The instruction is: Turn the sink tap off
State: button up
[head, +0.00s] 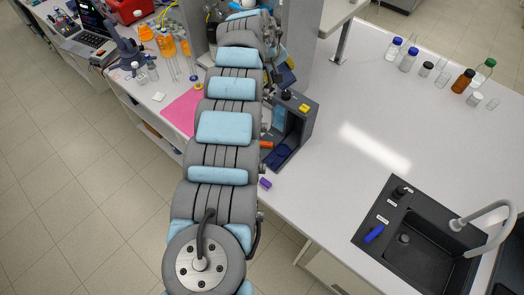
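The black sink (425,250) is set into the white bench at the lower right. A pale grey curved tap spout (496,213) rises at its right side and arches over the basin. On the sink's left rim are a blue lever-like piece (374,233) and a small black knob (400,191), with small white labels between them. I cannot tell which of them works the tap, nor whether water runs. My arm extends up the left-centre of the picture, apart from the sink. I cannot make out my gripper's fingers.
Several bottles and vials (440,68) stand at the back of the white bench (340,140). A dark open-fronted box (297,125) and a small purple block (265,183) are beside my arm. A pink mat (182,110) lies on the left bench. The bench between box and sink is clear.

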aim_at(287, 68)
jog(key=shift+w+d, duration=0.3)
jog(key=shift+d, duration=0.45)
jog(key=shift+w+d, duration=0.25)
jog(key=shift+d, duration=0.45)
jog(key=shift+n, duration=0.3)
jog(key=shift+d+f, duration=0.5)
jog(key=shift+d, duration=0.4)
jog(key=shift+d+f, duration=0.5)
jog(key=shift+d, duration=0.4)
jog(key=shift+d, duration=0.1)
